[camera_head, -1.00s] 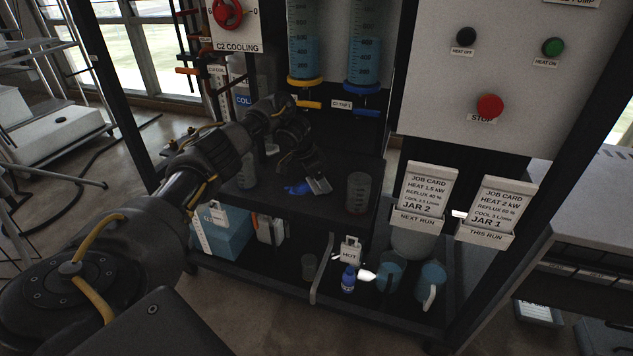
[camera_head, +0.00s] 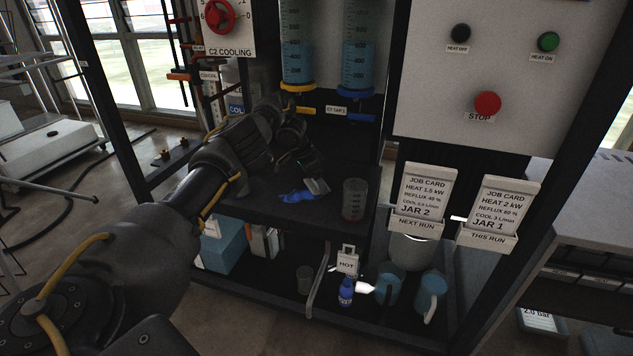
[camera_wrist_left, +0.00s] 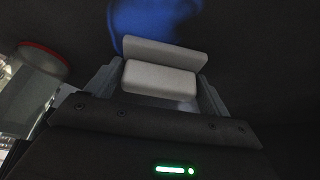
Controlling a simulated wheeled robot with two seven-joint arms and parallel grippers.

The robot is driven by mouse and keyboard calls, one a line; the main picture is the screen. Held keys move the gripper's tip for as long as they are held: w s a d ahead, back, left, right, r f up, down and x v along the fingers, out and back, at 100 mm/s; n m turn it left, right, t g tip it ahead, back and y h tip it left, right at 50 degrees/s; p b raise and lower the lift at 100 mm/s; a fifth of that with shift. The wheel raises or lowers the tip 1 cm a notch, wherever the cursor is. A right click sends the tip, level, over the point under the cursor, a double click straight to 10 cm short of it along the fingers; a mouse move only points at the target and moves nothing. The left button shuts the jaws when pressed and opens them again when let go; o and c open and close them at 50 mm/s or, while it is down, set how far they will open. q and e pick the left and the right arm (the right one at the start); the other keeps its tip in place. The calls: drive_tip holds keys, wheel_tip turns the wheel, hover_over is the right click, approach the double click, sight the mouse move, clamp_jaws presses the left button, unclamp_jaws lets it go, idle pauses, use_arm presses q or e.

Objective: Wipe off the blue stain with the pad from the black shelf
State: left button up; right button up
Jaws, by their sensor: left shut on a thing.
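The black shelf (camera_head: 325,212) is the dark middle board of the rack. The blue stain (camera_head: 296,197) is an uneven bright blue patch on it. It also shows in the left wrist view (camera_wrist_left: 136,20), running up from the pad's far edge. The pale grey pad (camera_head: 317,186) is held between the fingers of my left gripper (camera_head: 310,178). In the left wrist view the pad (camera_wrist_left: 160,79) sits between both fingers, close over the shelf and overlapping the stain's near end. I cannot tell whether it touches the surface. My right gripper is in neither view.
Two blue-filled cylinders (camera_head: 297,45) hang above. Below are a blue bottle (camera_head: 346,292), blue mugs (camera_head: 388,285) and a HOT tag (camera_head: 347,262). Job card holders (camera_head: 424,200) project at the right.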

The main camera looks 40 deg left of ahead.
sight(306, 181)
use_arm(q)
drive_tip(key=shift+s+a+b, duration=0.3)
drive_tip(key=shift+a+b, duration=0.05)
drive_tip(key=shift+a, duration=0.55)
drive_tip(key=shift+s+a, duration=0.1)
drive_tip(key=shift+s+a, duration=0.3)
drive_tip(key=shift+a, duration=0.6)
drive_tip(key=shift+a, duration=0.1)
drive_tip(key=shift+s+a+f, duration=0.1)
drive_tip(key=shift+s+a, duration=0.25)
drive_tip(key=shift+a, duration=0.45)
